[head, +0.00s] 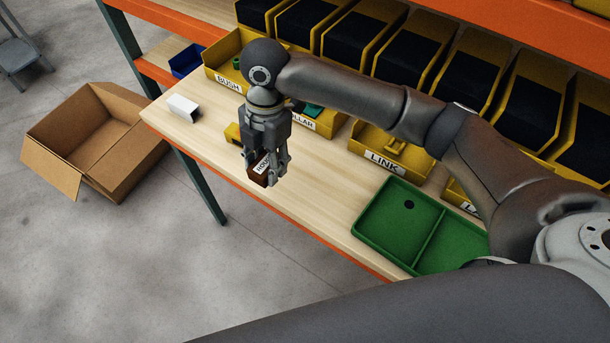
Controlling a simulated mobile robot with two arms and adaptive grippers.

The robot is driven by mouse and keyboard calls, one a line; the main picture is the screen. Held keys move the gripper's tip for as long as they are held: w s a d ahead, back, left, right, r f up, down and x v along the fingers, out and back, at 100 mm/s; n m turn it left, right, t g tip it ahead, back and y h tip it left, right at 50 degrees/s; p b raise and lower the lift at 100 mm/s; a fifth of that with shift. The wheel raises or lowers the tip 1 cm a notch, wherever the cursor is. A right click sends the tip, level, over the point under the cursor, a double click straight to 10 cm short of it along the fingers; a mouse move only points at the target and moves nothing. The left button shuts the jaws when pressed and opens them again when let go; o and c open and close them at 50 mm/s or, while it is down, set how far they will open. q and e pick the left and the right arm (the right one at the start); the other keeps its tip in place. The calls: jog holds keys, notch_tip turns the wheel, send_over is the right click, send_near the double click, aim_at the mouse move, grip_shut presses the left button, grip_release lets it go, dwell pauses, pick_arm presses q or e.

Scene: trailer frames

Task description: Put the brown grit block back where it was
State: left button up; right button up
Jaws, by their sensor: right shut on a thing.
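The brown grit block (258,177) is between the fingers of my right gripper (264,171), which is shut on it. The block is dark brown and has a white label with black letters, partly covered by a finger. The gripper points down near the front edge of the wooden bench (320,187). I cannot tell whether the block touches the bench or hangs above it. My left gripper is not in view.
A white box (183,108) and small yellow block (232,133) lie left of the gripper. A green two-part tray (382,246) sits right. An open cardboard box (62,120) is on the floor.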

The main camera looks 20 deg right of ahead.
jog(key=p, duration=0.2)
send_over(305, 189)
jog(key=f, duration=0.6)
jog(key=shift+w+a+f, duration=0.25)
jog(key=f, duration=0.1)
jog(key=d+f+p, duration=0.1)
jog(key=f, duration=0.1)
jog(key=shift+f, duration=0.3)
jog(key=shift+a+f, duration=0.1)
jog(key=shift+f, duration=0.1)
jog(key=o, duration=1)
jog(key=shift+f, duration=0.15)
